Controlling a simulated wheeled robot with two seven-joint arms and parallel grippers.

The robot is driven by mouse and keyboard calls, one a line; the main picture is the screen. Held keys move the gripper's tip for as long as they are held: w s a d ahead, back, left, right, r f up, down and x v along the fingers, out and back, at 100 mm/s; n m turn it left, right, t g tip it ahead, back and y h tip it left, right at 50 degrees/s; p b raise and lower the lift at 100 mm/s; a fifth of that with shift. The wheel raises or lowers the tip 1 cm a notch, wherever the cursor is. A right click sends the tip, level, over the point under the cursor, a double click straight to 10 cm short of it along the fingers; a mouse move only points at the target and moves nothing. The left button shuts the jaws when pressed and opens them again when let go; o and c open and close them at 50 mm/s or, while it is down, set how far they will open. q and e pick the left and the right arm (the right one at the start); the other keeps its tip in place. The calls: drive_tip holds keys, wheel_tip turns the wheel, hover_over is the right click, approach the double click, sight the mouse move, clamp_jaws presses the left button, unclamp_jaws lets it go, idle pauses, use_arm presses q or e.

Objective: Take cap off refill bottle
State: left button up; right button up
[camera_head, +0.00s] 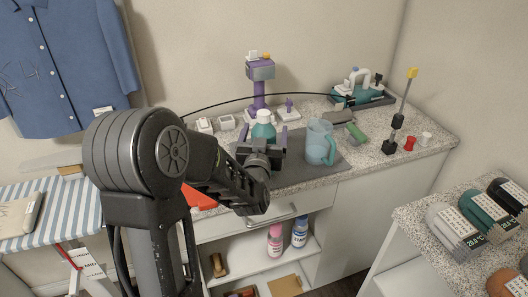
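A teal bottle (263,132) with a white cap (264,116) stands upright over the grey mat (296,176) on the speckled counter. I take it as the refill bottle. The cap sits on its top. My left gripper (262,147) is at the bottle's near side, below the cap, with its fingers spread to the left and right of the body. The gripper hides the lower part of the bottle, and I cannot tell whether the fingers touch it. My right gripper is not in view.
A translucent blue jug (320,143) stands just right of the bottle. A purple stand (259,85) is behind it, and a black cable arches over the counter. A green-handled tool (356,132) lies farther right. Pink (275,240) and blue (300,232) bottles stand on the shelf below.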

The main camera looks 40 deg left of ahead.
use_arm(q)
drive_tip(key=shift+c, duration=0.4)
clamp_jaws()
idle(0.7)
